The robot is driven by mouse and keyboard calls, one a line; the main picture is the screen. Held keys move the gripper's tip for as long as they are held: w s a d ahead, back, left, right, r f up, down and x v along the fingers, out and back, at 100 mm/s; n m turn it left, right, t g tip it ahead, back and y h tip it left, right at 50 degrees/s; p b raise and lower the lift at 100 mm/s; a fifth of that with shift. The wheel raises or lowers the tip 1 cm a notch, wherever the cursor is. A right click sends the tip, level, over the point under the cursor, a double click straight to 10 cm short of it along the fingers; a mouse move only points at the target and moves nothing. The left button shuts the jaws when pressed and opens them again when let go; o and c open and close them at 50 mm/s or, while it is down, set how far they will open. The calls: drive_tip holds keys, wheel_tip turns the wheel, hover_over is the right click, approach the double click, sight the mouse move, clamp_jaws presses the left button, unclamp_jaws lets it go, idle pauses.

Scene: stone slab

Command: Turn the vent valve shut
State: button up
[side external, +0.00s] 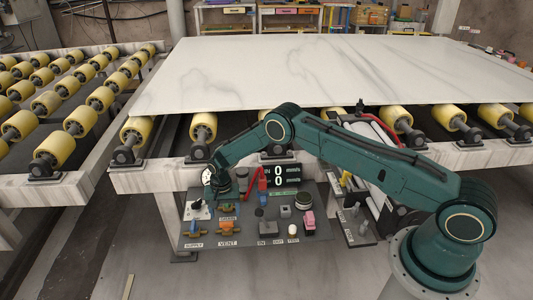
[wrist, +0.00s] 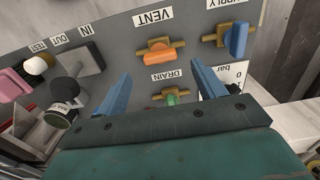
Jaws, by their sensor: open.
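The vent valve is a brass body with an orange handle (wrist: 161,55), beside the upside-down VENT label (wrist: 153,18) in the wrist view. The handle appears to lie along the body. In the side view the vent valve (side external: 225,228) sits low on the grey panel. My gripper (wrist: 161,69) is open, its two blue fingers apart and empty. In the wrist view the orange handle shows between and just beyond the fingertips, with no visible contact. In the side view my gripper (side external: 217,190) is over the panel's upper left; its fingers are hard to make out.
The supply valve with a blue handle (wrist: 236,39) and the drain valve with a green handle (wrist: 171,98) are close by. A grey lever (wrist: 78,58), a white test knob (wrist: 37,65) and a pink part (wrist: 13,85) are on the panel. A marble slab (side external: 330,70) lies behind.

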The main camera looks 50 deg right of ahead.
sight(226, 222)
drive_tip(key=shift+f, duration=2.65)
drive_tip(key=shift+c, duration=0.2)
drive_tip(key=c, duration=1)
